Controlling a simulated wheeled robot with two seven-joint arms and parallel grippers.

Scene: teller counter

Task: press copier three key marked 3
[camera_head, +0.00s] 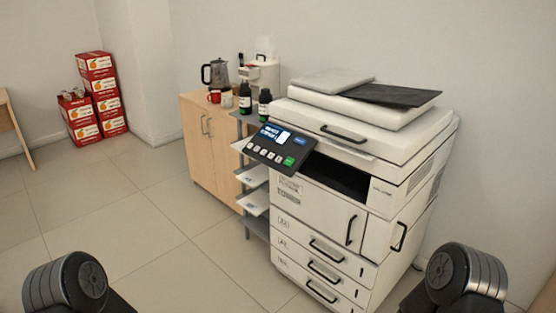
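The copier (316,206) is a large white machine with drawers, standing against the wall right of centre. Its dark control panel (262,152) tilts out at the upper left, with a lit blue screen (270,131), a row of small pale keys (264,151) and a green key (289,161). The marks on the keys are too small to read, so I cannot tell which is 3. Dark rounded parts of my two arms show at the bottom left and bottom right, well apart from the copier. Neither of my grippers is in view.
Paper trays stick out beside the copier. Red boxes (98,85) are stacked in the far corner. The tiled floor (130,215) in front is clear.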

